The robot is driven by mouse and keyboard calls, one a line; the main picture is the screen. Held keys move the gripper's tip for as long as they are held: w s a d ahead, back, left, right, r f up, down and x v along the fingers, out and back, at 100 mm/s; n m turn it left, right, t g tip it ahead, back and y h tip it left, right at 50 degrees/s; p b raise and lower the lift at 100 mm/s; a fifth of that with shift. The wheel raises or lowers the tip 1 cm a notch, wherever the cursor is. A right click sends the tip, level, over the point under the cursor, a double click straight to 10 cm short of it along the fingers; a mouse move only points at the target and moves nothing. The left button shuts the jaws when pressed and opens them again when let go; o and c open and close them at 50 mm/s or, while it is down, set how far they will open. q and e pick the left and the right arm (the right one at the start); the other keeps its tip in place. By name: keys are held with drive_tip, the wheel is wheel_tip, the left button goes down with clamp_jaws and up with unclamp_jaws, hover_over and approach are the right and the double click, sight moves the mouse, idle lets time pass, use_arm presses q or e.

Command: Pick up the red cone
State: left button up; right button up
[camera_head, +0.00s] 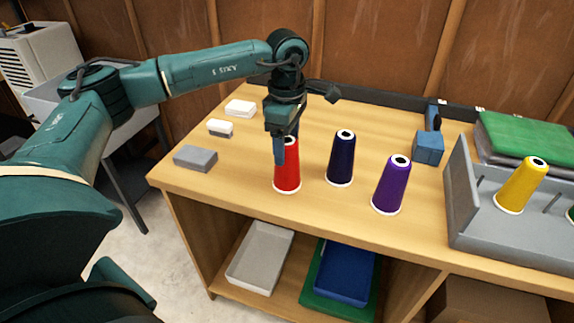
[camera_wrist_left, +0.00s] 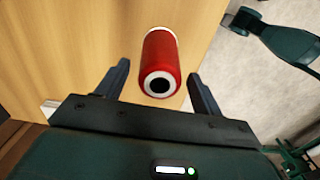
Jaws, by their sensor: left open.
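The red cone (camera_head: 287,172) stands upright on the wooden table (camera_head: 240,196), at the left end of a row of thread cones. In the left wrist view the red cone (camera_wrist_left: 161,58) lies between and just beyond the two fingers, its dark top hole facing the camera. My left gripper (camera_head: 283,150) points down at the cone and hides part of its upper half in the head view. In the left wrist view the left gripper (camera_wrist_left: 160,85) is open, with a finger on each side and gaps to the cone.
A dark navy cone (camera_head: 341,160) and a purple cone (camera_head: 389,187) stand to the right. A grey rack (camera_head: 470,225) holds a yellow cone (camera_head: 521,187). A blue block (camera_head: 428,148) stands behind. Grey (camera_head: 195,158) and white blocks (camera_head: 240,108) lie on the left.

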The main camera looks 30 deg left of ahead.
use_arm(q)
drive_tip(key=shift+c, duration=0.5)
drive_tip(key=c, duration=1.3)
drive_tip(key=shift+c, duration=0.2)
drive_tip(key=shift+r, duration=0.2)
